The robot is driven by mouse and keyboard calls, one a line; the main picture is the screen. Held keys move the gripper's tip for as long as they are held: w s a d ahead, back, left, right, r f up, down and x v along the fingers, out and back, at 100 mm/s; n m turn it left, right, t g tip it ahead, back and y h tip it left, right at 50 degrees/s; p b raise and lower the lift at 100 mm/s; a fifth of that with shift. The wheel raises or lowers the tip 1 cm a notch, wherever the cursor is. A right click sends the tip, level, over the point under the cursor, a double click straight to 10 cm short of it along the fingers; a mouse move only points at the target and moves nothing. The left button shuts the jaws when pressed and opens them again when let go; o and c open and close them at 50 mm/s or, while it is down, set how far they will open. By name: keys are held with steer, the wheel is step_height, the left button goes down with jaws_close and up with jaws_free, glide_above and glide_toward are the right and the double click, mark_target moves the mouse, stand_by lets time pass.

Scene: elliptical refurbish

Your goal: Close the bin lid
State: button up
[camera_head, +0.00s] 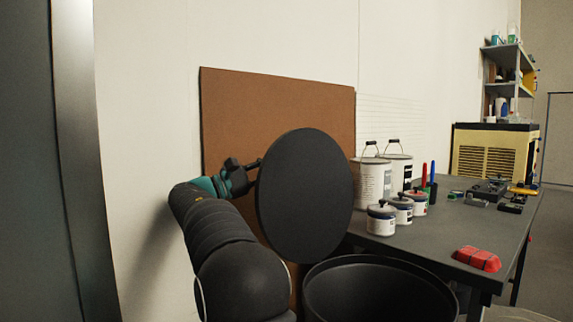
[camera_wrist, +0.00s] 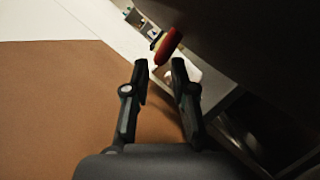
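The bin lid (camera_head: 306,196) is a round black disc, raised and standing nearly upright above the bin. The black round bin (camera_head: 380,292) is open at the bottom of the head view, its lower part cut off by the frame. My gripper (camera_head: 259,163) is at the lid's upper left edge, its tips partly hidden by the lid. In the wrist view my gripper (camera_wrist: 160,64) has its two fingers apart with nothing between them. The dark surface at the upper right of the wrist view looks like the lid (camera_wrist: 245,35); I cannot tell whether the fingers touch it.
A dark workbench (camera_head: 440,240) stands right of the bin, with white paint cans (camera_head: 372,184), smaller tins and a red block (camera_head: 478,259). A brown board (camera_head: 270,100) leans on the wall behind the lid. A dark panel (camera_head: 35,160) fills the left edge.

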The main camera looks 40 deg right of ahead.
steer(key=shift+x, duration=2.3)
jaws_close()
